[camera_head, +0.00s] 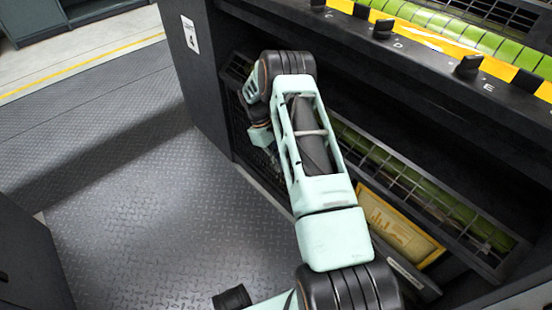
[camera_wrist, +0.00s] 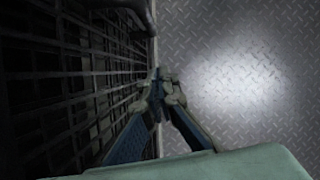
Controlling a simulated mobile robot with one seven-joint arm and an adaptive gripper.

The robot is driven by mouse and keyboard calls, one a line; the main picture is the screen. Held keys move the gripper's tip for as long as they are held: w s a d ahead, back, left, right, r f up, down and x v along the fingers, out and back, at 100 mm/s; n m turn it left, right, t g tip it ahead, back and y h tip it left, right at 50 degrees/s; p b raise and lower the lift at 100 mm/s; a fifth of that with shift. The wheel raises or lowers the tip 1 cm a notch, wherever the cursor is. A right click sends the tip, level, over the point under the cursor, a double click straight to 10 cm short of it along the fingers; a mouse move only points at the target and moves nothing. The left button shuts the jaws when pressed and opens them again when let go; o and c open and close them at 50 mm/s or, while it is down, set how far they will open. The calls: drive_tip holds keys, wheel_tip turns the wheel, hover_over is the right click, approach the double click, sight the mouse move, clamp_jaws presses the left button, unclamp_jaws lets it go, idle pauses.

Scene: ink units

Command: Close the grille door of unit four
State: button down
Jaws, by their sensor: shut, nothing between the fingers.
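Unit four (camera_head: 200,75) is a black cabinet with a white label reading 4 (camera_head: 190,34) on its end panel. Its dark grille (camera_head: 480,228) runs along the lower front, with green rollers showing through it, and is partly hidden by my arm. In the wrist view a dark grille (camera_wrist: 70,75) fills the left side, close beside my gripper (camera_wrist: 160,78). The fingers are together and empty, over the floor side of the grille's edge. I cannot tell whether they touch it, or how far the door stands open. In the head view my gripper is mostly hidden behind my arm.
The diamond-plate floor (camera_head: 130,190) left of the unit is clear. Black knobs (camera_head: 468,67) stick out along the yellow upper strip (camera_head: 495,68). A yellow-framed panel (camera_head: 400,228) sits low, right of my arm. A dark cabinet (camera_head: 28,262) stands at lower left.

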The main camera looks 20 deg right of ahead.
drive_tip(key=s+d+f+b, duration=0.1)
drive_tip(key=s+d+f, duration=0.1)
drive_tip(key=s+f, duration=0.1)
drive_tip(key=shift+s+d, duration=0.4)
drive_tip(key=shift+s, duration=0.3)
